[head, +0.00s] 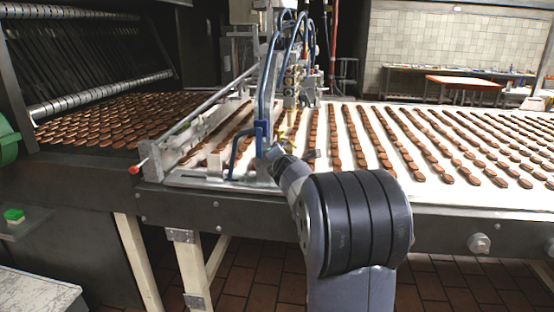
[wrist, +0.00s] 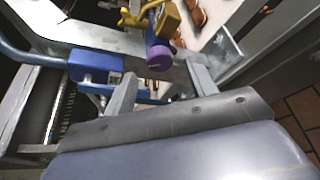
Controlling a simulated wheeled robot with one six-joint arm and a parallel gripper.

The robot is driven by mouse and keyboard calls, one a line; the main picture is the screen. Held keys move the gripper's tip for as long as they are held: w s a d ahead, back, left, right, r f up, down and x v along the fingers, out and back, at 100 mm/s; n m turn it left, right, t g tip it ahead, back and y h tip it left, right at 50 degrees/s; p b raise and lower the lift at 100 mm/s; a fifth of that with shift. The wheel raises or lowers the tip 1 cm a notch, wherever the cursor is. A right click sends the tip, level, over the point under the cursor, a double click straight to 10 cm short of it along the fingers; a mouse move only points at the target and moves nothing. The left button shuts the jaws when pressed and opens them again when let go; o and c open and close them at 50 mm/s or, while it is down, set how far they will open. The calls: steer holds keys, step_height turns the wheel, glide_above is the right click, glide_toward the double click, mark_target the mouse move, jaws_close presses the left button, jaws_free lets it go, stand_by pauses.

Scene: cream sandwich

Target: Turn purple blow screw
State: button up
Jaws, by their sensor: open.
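My gripper (wrist: 162,78) is open, with one grey finger to the left of the screw and one to the right. The screw appears between and slightly beyond the fingertips; I see no clear contact. In the head view my gripper (head: 282,158) is at the near edge of the conveyor machine, mostly hidden by my arm. I cannot make out the purple screw there.
A blue block and pipe (wrist: 95,66) lie left of the fingers. Rows of brown biscuits lie on the white conveyor (head: 450,196). Blue hoses (head: 268,75) rise above the gripper. The tiled floor in front shows free room.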

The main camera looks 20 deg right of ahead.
steer(key=v, duration=0.8)
steer(key=shift+w, duration=0.2)
steer(key=x, duration=1)
steer(key=shift+w+p, duration=0.25)
steer(key=shift+p, duration=0.05)
steer(key=shift+d, duration=0.15)
